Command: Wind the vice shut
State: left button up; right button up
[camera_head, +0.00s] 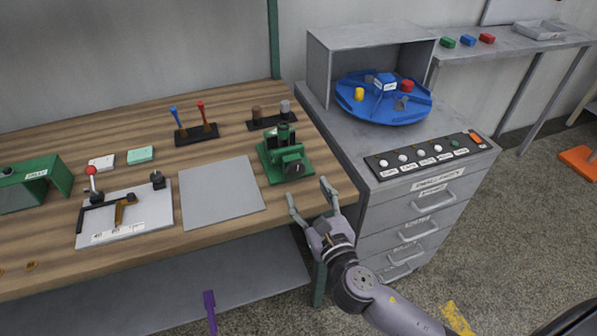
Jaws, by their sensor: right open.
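The green vice (284,158) stands on the wooden workbench near its right end. A dark round part (295,168) shows on its front side; I cannot tell how its handle is set, or how wide its jaws stand. My right gripper (309,194) is open and empty at the bench's front right edge, just in front of and below the vice in the picture. Its fingers point up toward the vice, and I see no contact. My left gripper is not in view.
A grey plate (221,192) lies left of the vice. Behind it are a two-lever block (197,134) and a dark holder (270,122). A grey drawer cabinet (412,225) with a blue turntable (383,110) adjoins on the right. A lever board (125,215) lies further left.

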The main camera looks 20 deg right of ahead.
aim_at(297, 173)
jog(key=w, duration=0.7)
jog(key=shift+a, duration=0.1)
jog(key=shift+c, duration=0.4)
jog(key=c, duration=1.1)
